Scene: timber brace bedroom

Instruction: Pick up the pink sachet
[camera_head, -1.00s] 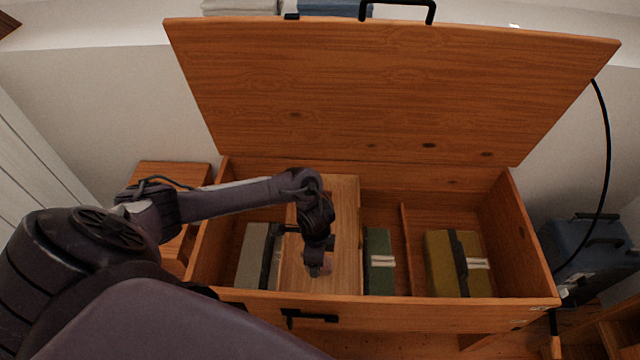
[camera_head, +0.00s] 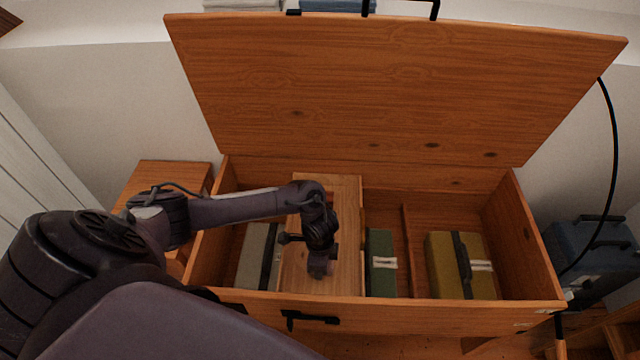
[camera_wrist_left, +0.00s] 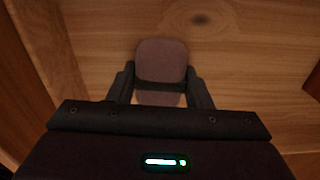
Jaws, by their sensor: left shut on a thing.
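The pink sachet (camera_wrist_left: 161,60) shows in the left wrist view as a small, rounded, dull pink pad between the fingers of my left gripper (camera_wrist_left: 162,92). The fingers touch it on both sides, and the gripper is shut on it. In the head view my left gripper (camera_head: 319,274) points down over the wooden tray (camera_head: 345,205) inside the chest; the sachet is hard to make out there. I cannot tell whether the sachet is clear of the wood below. My right gripper is not in view.
The open chest (camera_head: 400,311) has its lid (camera_head: 400,85) raised behind. Inside are a grey case (camera_head: 252,255), a green case (camera_head: 380,270) and a yellow case (camera_head: 450,265). A blue suitcase (camera_head: 590,250) stands to the right, a small wooden table (camera_head: 165,175) to the left.

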